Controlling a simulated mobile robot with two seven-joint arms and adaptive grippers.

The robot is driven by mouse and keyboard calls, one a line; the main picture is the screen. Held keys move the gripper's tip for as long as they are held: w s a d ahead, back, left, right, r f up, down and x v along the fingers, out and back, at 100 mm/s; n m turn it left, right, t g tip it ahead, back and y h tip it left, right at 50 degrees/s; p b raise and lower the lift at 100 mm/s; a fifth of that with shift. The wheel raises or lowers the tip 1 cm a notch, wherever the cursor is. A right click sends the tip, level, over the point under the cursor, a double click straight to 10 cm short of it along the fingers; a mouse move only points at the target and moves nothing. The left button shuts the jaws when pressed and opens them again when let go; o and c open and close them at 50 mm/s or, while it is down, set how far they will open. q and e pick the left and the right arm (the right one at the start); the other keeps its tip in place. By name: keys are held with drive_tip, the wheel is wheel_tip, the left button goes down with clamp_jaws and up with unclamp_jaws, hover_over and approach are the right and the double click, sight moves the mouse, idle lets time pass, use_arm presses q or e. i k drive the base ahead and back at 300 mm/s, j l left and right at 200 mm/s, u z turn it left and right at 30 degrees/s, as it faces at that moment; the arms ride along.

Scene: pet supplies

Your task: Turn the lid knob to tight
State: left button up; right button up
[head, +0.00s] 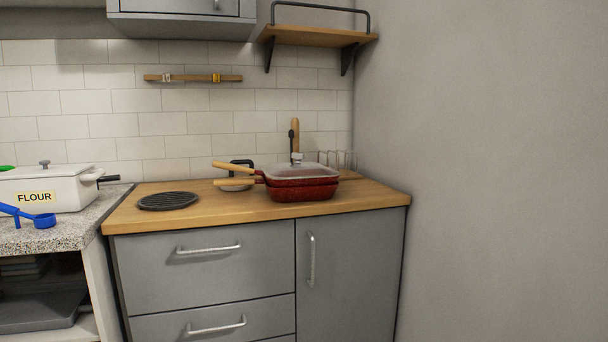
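Two lids with knobs are in the head view. A white box labelled FLOUR (75,188) stands at the far left, with a small grey lid knob (45,164) upright on top. A red pan (302,193) with wooden handles sits on the wooden counter, apparently stacked with another red pan. A clear lid (310,171) covers it, with a small pale knob (297,157) on top. I cannot tell how tight either knob is. Neither of my grippers is in view.
A blue scoop (43,220) lies by the flour box on the speckled counter (75,241). A black round trivet (168,201) lies on the wooden counter (225,216). The counter's front strip is clear. A grey wall (480,150) closes the right side.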

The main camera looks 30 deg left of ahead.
sight(298, 157)
drive_tip(key=u, duration=0.95)
drive_tip(key=i+l+u, duration=0.15)
drive_tip(key=l+u, duration=0.2)
drive_tip(key=i+l+u, duration=0.15)
drive_tip(key=u, duration=0.2)
drive_tip(key=l, duration=0.1)
